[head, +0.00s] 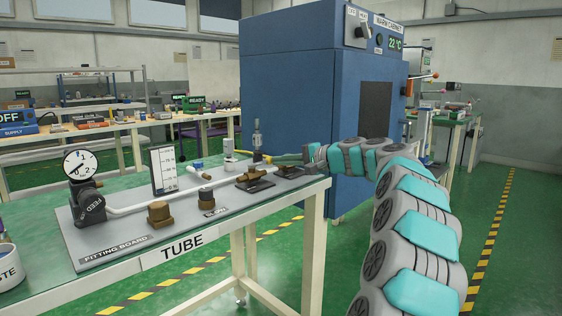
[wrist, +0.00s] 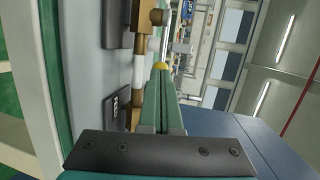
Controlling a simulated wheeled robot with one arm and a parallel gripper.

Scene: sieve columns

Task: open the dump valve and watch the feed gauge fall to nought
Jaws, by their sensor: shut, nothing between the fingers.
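The feed gauge (head: 80,165), a white dial on a dark base marked FEED, stands at the left end of the fitting board (head: 95,247). Its needle is too small to read surely. A white tube (head: 135,205) runs right from it to brass valve fittings (head: 254,180). My gripper (head: 275,157) is shut and empty above the board's right end. In the wrist view its closed green fingers (wrist: 160,100) point at a small yellow knob (wrist: 160,66) just beyond their tips; I cannot tell whether they touch. A brass fitting (wrist: 142,40) and a dark label plate (wrist: 115,105) lie beside the fingers, the label unclear.
Loose brass pieces (head: 160,214) sit at the board's front. An upright scale panel (head: 163,170) stands behind the tube. A big blue cabinet (head: 300,90) stands close behind the table's right end.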

